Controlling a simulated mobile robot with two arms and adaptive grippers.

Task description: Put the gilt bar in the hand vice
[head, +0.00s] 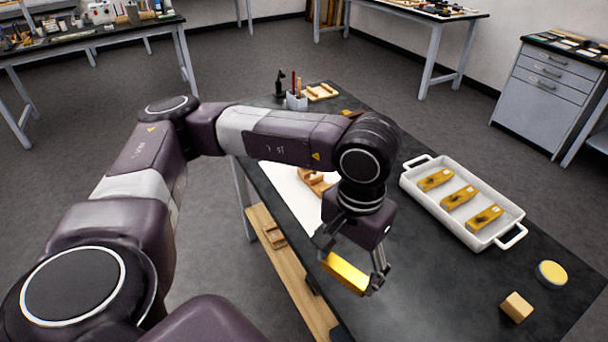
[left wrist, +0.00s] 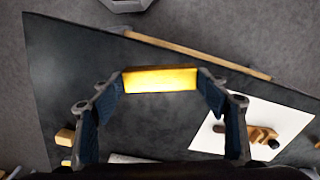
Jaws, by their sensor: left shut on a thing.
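A shiny gold bar, the gilt bar (head: 346,272), is gripped by its ends between the fingers of my left gripper (head: 350,273). It is held level above the near part of the dark bench, and in the left wrist view the bar (left wrist: 160,79) spans both fingers. The wooden hand vice (head: 313,182) lies on a white sheet, partly hidden behind my left arm. The vice also shows in the left wrist view (left wrist: 262,136), right of and below the bar, with a dark round end. The bar is apart from the vice. My right gripper is out of view.
A white tray (head: 412,190) with three duller, marked gold bars stands right of my gripper. A wooden block (head: 516,307) and a round yellow-topped tin (head: 551,273) are at the near right. A pen holder (head: 296,101) stands at the far end. Dark bench surface is clear around the gripper.

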